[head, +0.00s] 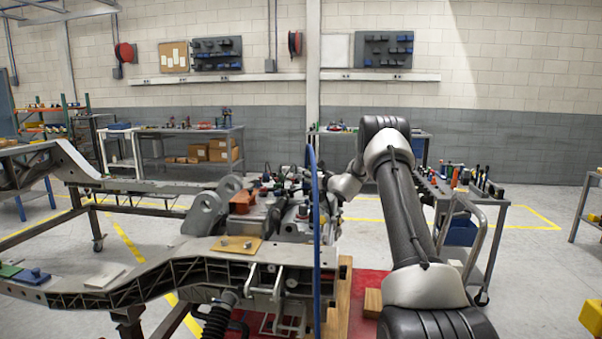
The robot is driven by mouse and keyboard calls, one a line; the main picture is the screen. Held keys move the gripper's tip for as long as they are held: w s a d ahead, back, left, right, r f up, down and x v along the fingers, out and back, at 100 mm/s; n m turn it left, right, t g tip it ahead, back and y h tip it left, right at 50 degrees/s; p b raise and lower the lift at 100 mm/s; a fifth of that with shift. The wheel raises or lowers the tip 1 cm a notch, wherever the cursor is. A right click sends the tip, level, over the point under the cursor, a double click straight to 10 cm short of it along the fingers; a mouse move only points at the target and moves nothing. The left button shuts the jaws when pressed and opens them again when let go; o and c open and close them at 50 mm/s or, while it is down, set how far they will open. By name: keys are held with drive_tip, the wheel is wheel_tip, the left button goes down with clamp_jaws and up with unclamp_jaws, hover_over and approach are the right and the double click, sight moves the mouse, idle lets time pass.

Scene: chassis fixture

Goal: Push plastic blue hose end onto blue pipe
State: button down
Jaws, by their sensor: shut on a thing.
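A thin blue hose (316,262) runs almost upright in the middle of the head view, from above the chassis down past its front rail. My arm bends over from the right. My gripper (325,203) is small and partly hidden beside the hose, above the right part of the machinery. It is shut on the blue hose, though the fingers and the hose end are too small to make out. I cannot pick out the blue pipe among the crowded parts, so whether hose end and pipe touch cannot be told.
The grey chassis frame (170,272) fills the left and centre, with brackets and an engine-like assembly (270,205) on it. A tool cart (487,240) stands right of my arm. A wooden block (372,303) lies on the red mat. Open floor lies at right.

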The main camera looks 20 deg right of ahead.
sight(308, 184)
wheel_tip(308, 184, down, 4)
drive_tip(key=shift+f, duration=0.1)
drive_tip(key=shift+s, duration=0.1)
drive_tip(key=shift+s, duration=0.2)
idle(1.1)
drive_tip(key=shift+f, duration=1.2)
drive_tip(key=shift+f, duration=0.55)
drive_tip(key=c, duration=1)
unclamp_jaws()
drive_tip(key=shift+r, duration=0.1)
